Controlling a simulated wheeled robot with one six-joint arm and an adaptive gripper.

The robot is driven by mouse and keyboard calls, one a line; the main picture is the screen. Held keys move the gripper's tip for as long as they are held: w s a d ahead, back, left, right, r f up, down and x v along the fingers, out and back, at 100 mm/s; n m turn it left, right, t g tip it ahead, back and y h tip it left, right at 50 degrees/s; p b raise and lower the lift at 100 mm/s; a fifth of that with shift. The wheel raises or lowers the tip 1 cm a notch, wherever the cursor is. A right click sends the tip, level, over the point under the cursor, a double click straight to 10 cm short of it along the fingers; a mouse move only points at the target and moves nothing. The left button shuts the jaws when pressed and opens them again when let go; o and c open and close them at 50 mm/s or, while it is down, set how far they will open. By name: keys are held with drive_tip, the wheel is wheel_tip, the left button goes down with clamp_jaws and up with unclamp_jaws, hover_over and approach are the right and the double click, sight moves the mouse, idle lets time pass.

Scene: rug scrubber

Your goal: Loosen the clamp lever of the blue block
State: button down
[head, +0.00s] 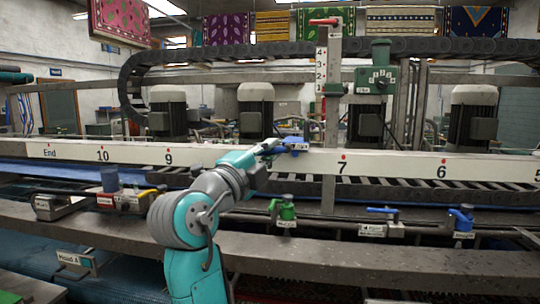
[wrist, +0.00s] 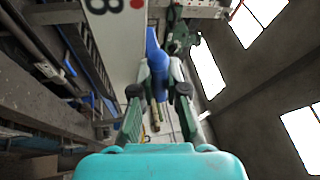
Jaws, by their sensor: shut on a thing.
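The blue block (head: 294,143) sits on the white numbered rail, to the left of the 7 mark, at the end of my arm. My gripper (head: 272,148) reaches it from the left in the head view. In the wrist view, a blue lever (wrist: 154,50) runs between the two fingers of my gripper (wrist: 159,88), and the fingers are shut on it. The lever's far end and most of the block are hidden or too small to make out.
The white rail (head: 400,165) runs across the scene with red dots and numbers. Below it, green (head: 286,211) and blue (head: 461,219) valves stand along a grey beam (head: 360,262). Grey motors (head: 472,120) stand behind. A red-topped scale post (head: 333,75) rises right of the block.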

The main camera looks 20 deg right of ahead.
drive_tip(key=shift+r+m+g, duration=0.15)
drive_tip(key=shift+m+g, duration=0.15)
drive_tip(key=shift+m, duration=0.3)
drive_tip(key=c, duration=1.2)
unclamp_jaws()
drive_tip(key=shift+a, duration=0.1)
drive_tip(key=v, duration=1.2)
